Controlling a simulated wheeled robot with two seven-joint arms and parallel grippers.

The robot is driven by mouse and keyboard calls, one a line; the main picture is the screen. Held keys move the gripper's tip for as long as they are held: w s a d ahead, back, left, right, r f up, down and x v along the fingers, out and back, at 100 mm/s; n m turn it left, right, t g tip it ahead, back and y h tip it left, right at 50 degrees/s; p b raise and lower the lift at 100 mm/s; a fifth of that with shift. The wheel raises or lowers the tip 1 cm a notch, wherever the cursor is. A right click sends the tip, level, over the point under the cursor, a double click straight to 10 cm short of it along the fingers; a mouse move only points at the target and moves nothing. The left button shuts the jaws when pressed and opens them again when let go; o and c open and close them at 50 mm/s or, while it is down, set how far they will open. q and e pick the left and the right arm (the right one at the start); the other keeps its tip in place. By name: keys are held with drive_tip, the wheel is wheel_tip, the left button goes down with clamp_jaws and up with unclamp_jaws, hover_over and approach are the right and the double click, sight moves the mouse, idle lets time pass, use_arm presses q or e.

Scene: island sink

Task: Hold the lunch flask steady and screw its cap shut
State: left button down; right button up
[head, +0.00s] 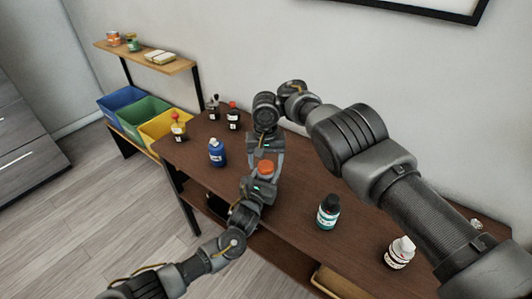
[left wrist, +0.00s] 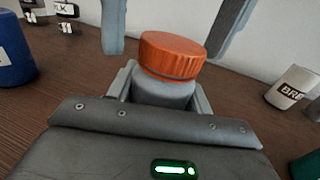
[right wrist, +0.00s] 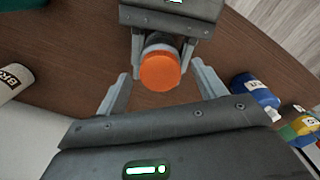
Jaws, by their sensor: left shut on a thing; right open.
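The lunch flask has a pale grey body (left wrist: 163,92) and an orange cap (left wrist: 172,54). It stands upright over the brown table in the head view, with its cap (head: 265,167) showing between the grippers. My left gripper (head: 262,183) is shut on the flask body from the near side. The cap sits on the flask with a thin dark seam under it; I cannot tell how tight it is. My right gripper (head: 265,155) is open from above, its fingers on either side of the cap and apart from it. The cap (right wrist: 160,71) also shows between its fingers in the right wrist view.
A blue bottle (head: 217,153) stands left of the grippers, with several small bottles behind it. A teal bottle (head: 328,212) and a white bottle (head: 400,252) stand to the right. Blue, green and yellow bins (head: 165,127) are at the far left.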

wheel_tip(320, 180, up, 12)
drive_tip(key=shift+f, duration=0.15)
idle(0.4)
use_arm(q)
drive_tip(key=c, duration=0.5)
unclamp_jaws()
drive_tip(key=v, duration=1)
drive_tip(key=shift+s+a, duration=0.1)
drive_tip(key=shift+s, duration=0.3)
use_arm(e)
drive_tip(key=shift+f, duration=0.2)
